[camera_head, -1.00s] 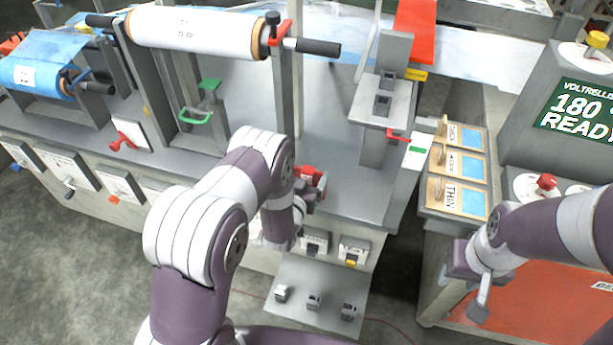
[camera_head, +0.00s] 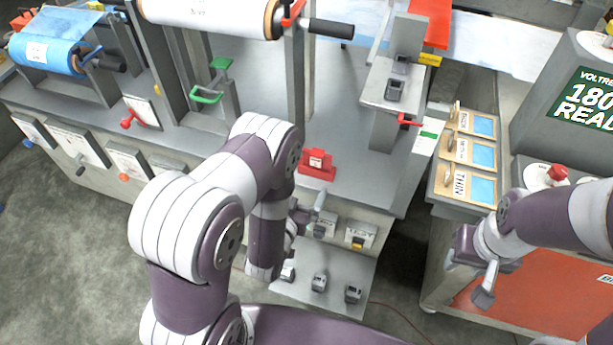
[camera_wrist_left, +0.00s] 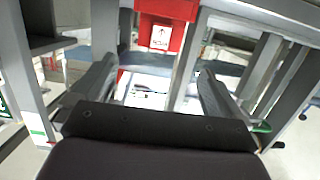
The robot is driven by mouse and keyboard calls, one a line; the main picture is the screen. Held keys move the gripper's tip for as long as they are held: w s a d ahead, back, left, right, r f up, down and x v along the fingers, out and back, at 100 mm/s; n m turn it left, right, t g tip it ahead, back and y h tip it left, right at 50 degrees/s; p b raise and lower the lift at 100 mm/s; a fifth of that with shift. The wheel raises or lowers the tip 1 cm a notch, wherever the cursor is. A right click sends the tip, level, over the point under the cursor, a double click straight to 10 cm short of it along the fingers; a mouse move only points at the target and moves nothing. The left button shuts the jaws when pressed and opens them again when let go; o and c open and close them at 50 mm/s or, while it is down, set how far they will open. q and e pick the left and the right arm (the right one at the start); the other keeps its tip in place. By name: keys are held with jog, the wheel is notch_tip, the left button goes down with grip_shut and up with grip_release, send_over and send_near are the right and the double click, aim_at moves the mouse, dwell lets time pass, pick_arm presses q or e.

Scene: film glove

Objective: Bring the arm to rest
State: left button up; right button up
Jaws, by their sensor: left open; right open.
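My left arm reaches in from the lower left of the head view. Its gripper (camera_head: 308,210) hangs at the front edge of the grey machine, partly hidden by its own wrist. In the left wrist view the two fingers of the left gripper (camera_wrist_left: 158,88) stand wide apart with nothing between them. My right gripper (camera_head: 484,282) is at the right, in front of the orange-red panel, and is open and empty.
A grey shelf (camera_head: 335,295) with small grey pieces juts out below the left gripper. Grey posts and a film roll (camera_head: 210,14) rise behind. Wooden sample plates (camera_head: 470,155) and a green-screen console (camera_head: 585,100) stand at the right. Floor is clear at the left.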

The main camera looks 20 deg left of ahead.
pick_arm(q)
jog(key=shift+s, duration=0.2)
dwell(0.4)
jog(key=s+f+g+p, duration=0.1)
jog(key=s+f+g, duration=0.6)
jog(key=f+g, duration=0.15)
jog(key=s+a+r+g+p, duration=0.15)
jog(key=s+r+g, duration=0.25)
jog(key=r, duration=0.5)
jog(key=s+d+r+g+p, duration=0.1)
jog(key=s+r+g+p, duration=0.25)
jog(key=r, duration=0.45)
notch_tip(320, 180, up, 10)
jog(key=w+a+t+p, duration=0.1)
jog(key=w, duration=0.1)
jog(key=shift+a+r+t+y+p, duration=0.15)
jog(key=shift+t+y+p, duration=0.15)
jog(key=shift+p, duration=0.05)
